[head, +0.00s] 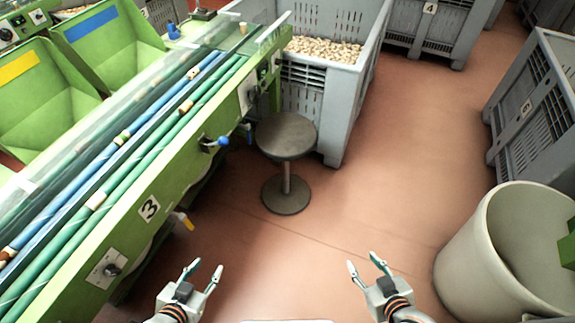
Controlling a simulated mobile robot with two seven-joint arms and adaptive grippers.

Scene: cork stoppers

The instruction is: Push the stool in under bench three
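The stool (286,136) has a round grey seat on a single post with a round foot (286,195). It stands upright on the floor, beside the far part of bench three and in front of a grey crate. Bench three (125,212) is a long green bench with a plate marked 3 on its side. My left gripper (204,272) is open and empty at the bottom, right of the bench's near end. My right gripper (364,264) is open and empty at the bottom centre right. Both are well short of the stool. The space under the bench is mostly hidden.
A grey crate (332,133) holding corks stands right behind the stool. Blue-knobbed levers (217,142) stick out from the bench side near the stool. A large beige bin (465,250) stands at the right. The reddish floor (385,190) between is clear.

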